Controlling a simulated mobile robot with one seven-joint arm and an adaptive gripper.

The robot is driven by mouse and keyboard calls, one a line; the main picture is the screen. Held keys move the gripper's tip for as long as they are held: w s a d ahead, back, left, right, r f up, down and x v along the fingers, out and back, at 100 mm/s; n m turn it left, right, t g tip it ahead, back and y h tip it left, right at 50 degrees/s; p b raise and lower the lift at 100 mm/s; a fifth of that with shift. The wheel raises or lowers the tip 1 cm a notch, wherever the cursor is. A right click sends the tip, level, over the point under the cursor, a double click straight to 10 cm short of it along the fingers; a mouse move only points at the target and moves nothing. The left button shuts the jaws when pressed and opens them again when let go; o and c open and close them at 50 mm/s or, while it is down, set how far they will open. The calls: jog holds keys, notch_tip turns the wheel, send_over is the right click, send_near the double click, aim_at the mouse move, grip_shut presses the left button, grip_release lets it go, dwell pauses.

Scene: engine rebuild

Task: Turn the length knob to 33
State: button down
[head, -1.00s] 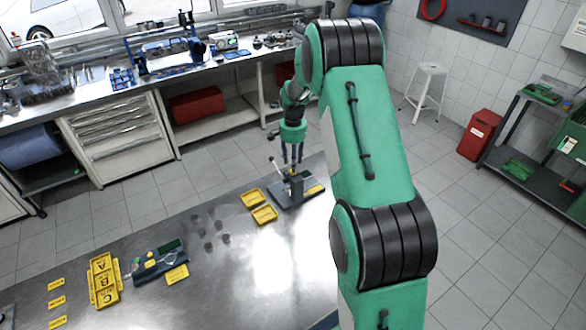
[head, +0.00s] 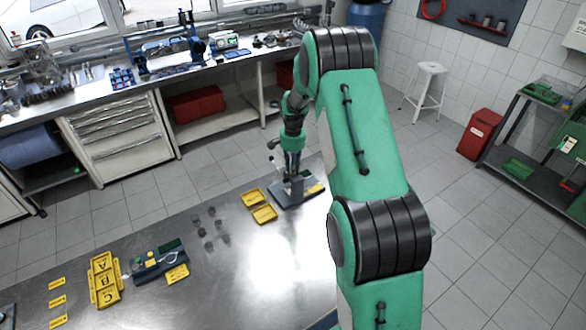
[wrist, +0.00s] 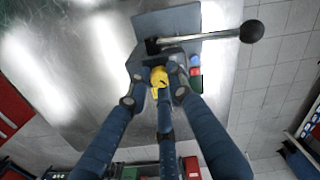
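The yellow length knob (wrist: 158,77) sits on a small grey bench device (wrist: 170,22) in the wrist view. No scale or number on it is readable. My gripper (wrist: 160,80) has its dark blue fingers reaching down around the knob, a finger close on each side and one in front. Whether the fingers press on the knob or leave a small gap cannot be told. In the head view my gripper (head: 291,172) is low over the same device (head: 300,194) and hides its middle, including the knob.
A lever with a black ball (wrist: 251,31) sticks out from the device beside my fingers. Red and blue parts (wrist: 195,71) lie next to the right finger. Yellow trays (head: 264,214) and a control box (head: 160,260) stand to the left on the metal table.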

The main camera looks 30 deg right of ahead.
jog(key=shift+n, duration=0.3)
jog(key=n+b, duration=0.1)
jog(key=n, duration=0.3)
jog(key=shift+f+n, duration=0.1)
jog(key=shift+n, duration=0.3)
jog(key=shift+n+b, duration=0.55)
jog(key=shift+n, duration=1.65)
jog(key=c, duration=1.5)
grip_release()
jog(key=shift+c, duration=0.2)
jog(key=shift+r, duration=0.2)
notch_tip(320, 180, up, 12)
jog(key=shift+f, duration=0.15)
